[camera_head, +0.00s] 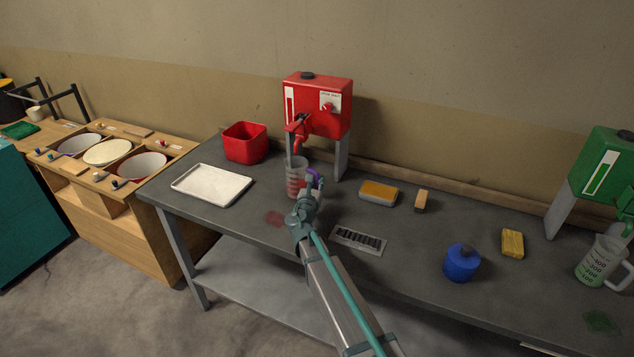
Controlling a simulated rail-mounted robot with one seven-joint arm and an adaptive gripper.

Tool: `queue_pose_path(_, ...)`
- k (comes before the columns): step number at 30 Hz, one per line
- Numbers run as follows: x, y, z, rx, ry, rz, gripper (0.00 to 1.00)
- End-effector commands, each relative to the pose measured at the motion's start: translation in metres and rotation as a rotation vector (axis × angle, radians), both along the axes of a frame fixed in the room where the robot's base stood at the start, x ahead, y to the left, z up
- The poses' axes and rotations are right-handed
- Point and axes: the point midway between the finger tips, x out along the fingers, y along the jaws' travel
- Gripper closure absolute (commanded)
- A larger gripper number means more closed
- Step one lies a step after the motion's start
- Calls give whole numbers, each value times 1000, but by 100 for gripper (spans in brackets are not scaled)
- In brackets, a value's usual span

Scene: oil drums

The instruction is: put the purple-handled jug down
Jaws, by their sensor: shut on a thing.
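The purple-handled jug (293,178) is a clear container with red in its lower part. It stands roughly upright, below and in front of the tap of the red dispenser (318,104). Its purple handle (315,175) faces right. My gripper (311,189) is shut on the jug at the handle. My arm reaches in from the lower right and covers part of the jug's base. I cannot tell whether the jug's bottom touches the grey table (235,222).
A white tray (211,185) and red bin (245,142) lie left. A drain grate (359,240), orange sponge (378,192), brush (421,200), blue can (461,262), yellow sponge (512,243) and green-marked jug (597,262) are right. A red stain (277,218) marks the table in front.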

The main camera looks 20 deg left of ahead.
Motion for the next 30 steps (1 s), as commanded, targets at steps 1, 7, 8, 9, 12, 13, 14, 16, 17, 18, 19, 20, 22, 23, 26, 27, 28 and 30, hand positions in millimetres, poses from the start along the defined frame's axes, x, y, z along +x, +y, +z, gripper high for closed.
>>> queue_pose_path(1,0,0,-3,0,0,0,100)
queue_pose_path(7,0,0,-2,0,0,0,60)
queue_pose_path(8,0,0,-2,0,0,0,60)
queue_pose_path(9,0,0,-2,0,0,0,60)
queue_pose_path(12,0,0,-2,0,0,0,60)
queue_pose_path(13,0,0,-2,0,0,0,60)
queue_pose_path(14,0,0,-2,0,0,0,60)
queue_pose_path(16,0,0,-2,0,0,0,60)
queue_pose_path(17,0,0,-2,0,0,0,60)
queue_pose_path(18,0,0,-1,0,0,0,60)
queue_pose_path(19,0,0,-1,-1,0,0,60)
queue_pose_path(20,0,0,-1,-1,0,0,60)
queue_pose_path(22,-2,0,-2,-2,0,0,60)
queue_pose_path(23,-6,-1,-3,-1,-1,1,60)
queue_pose_path(26,-20,-4,-5,1,0,0,60)
queue_pose_path(27,-27,-6,-5,0,0,1,60)
queue_pose_path(28,-32,-5,-6,0,-1,1,60)
queue_pose_path(30,-46,-5,-6,0,-1,3,60)
